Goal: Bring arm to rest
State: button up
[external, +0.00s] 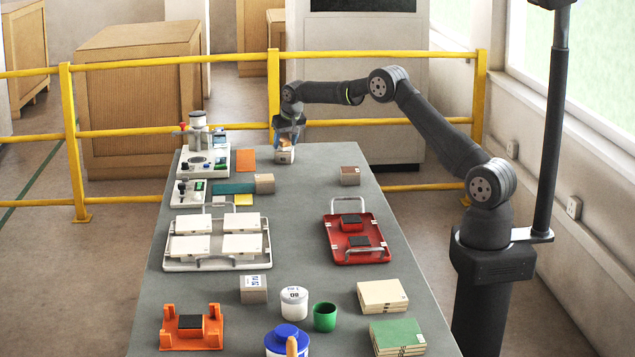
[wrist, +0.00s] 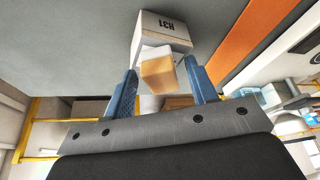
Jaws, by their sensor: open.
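My gripper (external: 288,141) is at the far end of the table, pointing down just above a small pale box (external: 285,157). In the wrist view its two blue fingers (wrist: 161,80) are spread apart. A tan-orange block (wrist: 158,74) shows between the fingers, by the pale box (wrist: 165,30) marked H31. Whether the fingers touch the block cannot be told. The arm reaches from its base at the right, over the table's far right corner.
An orange plate (external: 246,160) and a testing device (external: 200,158) stand left of the gripper. A brown box (external: 350,176) stands to its right. A white tray (external: 173,262) with white tiles and a red tray (external: 340,228) are nearer. A yellow railing (external: 350,122) runs behind.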

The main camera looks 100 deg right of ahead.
jog(key=v, duration=1.1)
jog(key=x, duration=1.1)
jog(key=shift+d+f, duration=0.15)
jog(key=shift+f, duration=0.05)
jog(key=r, duration=0.5)
jog(key=shift+s+d, duration=0.1)
jog(key=shift+s, duration=0.1)
jog(key=s+d+r, duration=0.1)
jog(key=s+r, duration=0.6)
jog(key=s, duration=0.4)
jog(key=s+a+f+m, duration=0.2)
jog(key=s+a+f, duration=0.4)
jog(key=s+a, duration=0.5)
jog(key=shift+g, duration=0.4)
jog(key=w+f, duration=0.1)
jog(key=w, duration=0.2)
jog(key=w+f, duration=0.4)
jog(key=w, duration=0.1)
jog(key=shift+w, duration=0.3)
jog(key=shift+w+a+f, duration=0.1)
jog(key=shift+w+f, duration=0.35)
jog(key=shift+w, duration=0.2)
